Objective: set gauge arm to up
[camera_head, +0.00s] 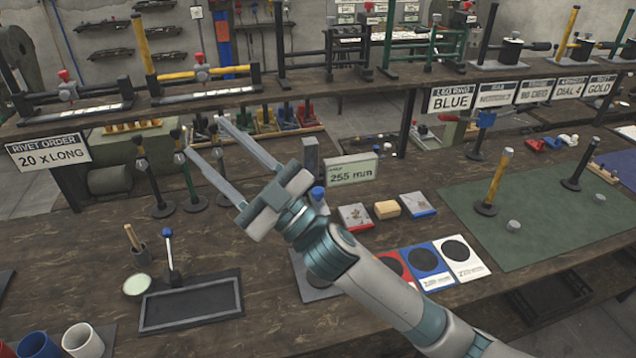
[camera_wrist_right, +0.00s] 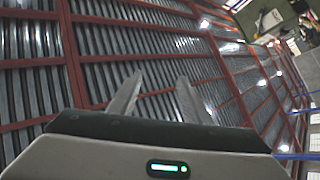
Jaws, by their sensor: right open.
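My right gripper (camera_head: 204,135) is open and empty above the middle of the bench, its two fingers apart and pointing to the upper left. In the right wrist view my right gripper (camera_wrist_right: 160,78) shows both fingers against the roof, with nothing between them. No part is labelled as the gauge arm, and I cannot tell which one it is. A blue-knobbed lever (camera_head: 168,243) stands upright behind a dark tray. Another blue knob (camera_head: 317,193) shows just beside my right wrist, its lower part hidden by my arm. A sign reading 255 mm (camera_head: 352,171) stands behind it. My left gripper is not in view.
Several upright levers (camera_head: 153,182) stand left of my gripper. The dark tray (camera_head: 190,304), cups (camera_head: 83,341) and a rivet order sign (camera_head: 48,150) are at the left. A green mat (camera_head: 540,215) lies at the right. A raised shelf (camera_head: 345,82) with presses runs behind.

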